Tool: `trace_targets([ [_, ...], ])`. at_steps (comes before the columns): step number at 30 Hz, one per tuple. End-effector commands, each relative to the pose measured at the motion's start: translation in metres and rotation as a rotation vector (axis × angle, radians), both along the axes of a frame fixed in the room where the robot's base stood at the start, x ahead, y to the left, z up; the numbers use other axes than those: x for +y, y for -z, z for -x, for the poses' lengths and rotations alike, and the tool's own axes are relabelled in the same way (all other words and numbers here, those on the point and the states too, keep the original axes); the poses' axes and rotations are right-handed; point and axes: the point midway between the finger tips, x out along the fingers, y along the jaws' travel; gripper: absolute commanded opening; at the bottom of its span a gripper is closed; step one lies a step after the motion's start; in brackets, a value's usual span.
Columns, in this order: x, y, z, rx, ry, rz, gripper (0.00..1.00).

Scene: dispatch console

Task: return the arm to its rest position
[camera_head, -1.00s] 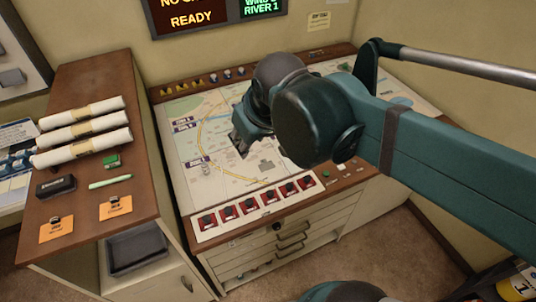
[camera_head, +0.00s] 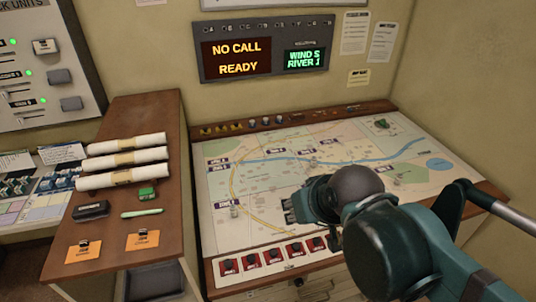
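My arm reaches in from the lower right of the head view. My gripper (camera_head: 289,210) is in front of the map table (camera_head: 218,262), over the front middle part of the map (camera_head: 262,207) in the picture. Its dark teal fingers point left. They are small and seen from behind, so I cannot tell whether they are open or shut. No held object shows. The wrist and forearm hide the front right part of the table.
A row of red buttons (camera_head: 274,257) runs along the table's front edge. At left, a wooden side desk (camera_head: 150,105) bears rolled papers (camera_head: 125,160), a green marker (camera_head: 142,213) and orange cards (camera_head: 142,240). A wall display (camera_head: 238,58) reads NO CALL READY. Space above the map's back is clear.

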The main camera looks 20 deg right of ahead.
Motion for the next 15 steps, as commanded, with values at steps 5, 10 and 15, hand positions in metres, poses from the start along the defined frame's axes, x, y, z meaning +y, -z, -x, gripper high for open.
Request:
trace_targets([
  [5,0.000,0.016,0.000,0.000,0.000,0.000,0.32],
  [10,0.000,0.039,0.000,0.000,0.000,0.000,0.32],
  [15,0.000,0.065,0.000,0.000,-0.001,0.001,0.32],
])
